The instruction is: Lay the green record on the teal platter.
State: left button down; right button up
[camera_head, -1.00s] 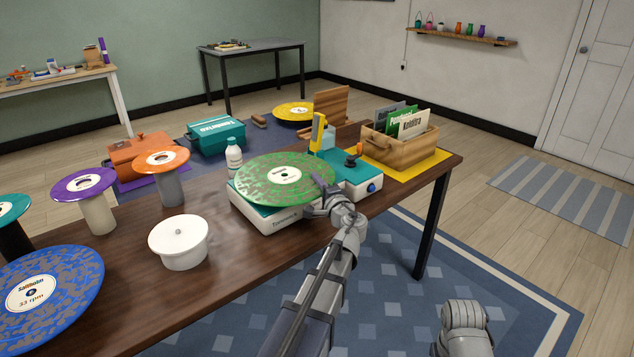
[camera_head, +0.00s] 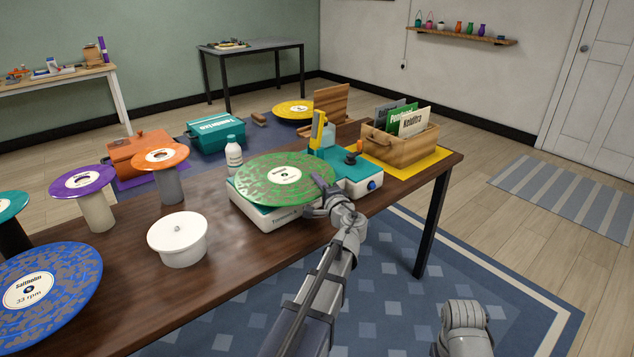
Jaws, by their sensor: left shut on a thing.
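The green record (camera_head: 268,187), mottled with a pale label, lies nearly level over the teal and white turntable (camera_head: 262,215). My left gripper (camera_head: 325,189) is shut on the record's right edge. The record hides the teal platter beneath it, so I cannot tell whether the record touches the platter. My right arm shows only in part at the lower right, and its fingers are out of view.
A yellow upright piece (camera_head: 317,130) stands behind the record. A wooden record crate (camera_head: 400,146) is at right, a blue record (camera_head: 62,280) at lower left.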

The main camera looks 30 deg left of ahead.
pick_arm(q)
jog(key=shift+f, duration=0.1)
jog(key=c, duration=1.3)
grip_release()
jog(key=shift+o, duration=0.2)
jog(key=shift+d, duration=0.1)
jog(key=v, duration=1)
jog(key=shift+s+d, duration=0.25)
jog(key=shift+s, duration=0.05)
jog(key=s+d+r+n+g+h+p, duration=0.1)
jog(key=s+d+g+h+p, duration=0.4)
jog(key=s+d+p, duration=0.5)
jog(key=s+d+r+n+g+h+p, duration=0.2)
jog(key=s+d+g+h+p, duration=0.4)
jog(key=s+d+p, duration=0.5)
jog(key=d+n+h+p, duration=0.1)
jog(key=d+p, duration=0.2)
jog(key=d, duration=0.1)
jog(key=shift+d+g+h+p, duration=0.25)
jog(key=shift+g+h+p, duration=0.05)
jog(key=shift+h+p, duration=0.1)
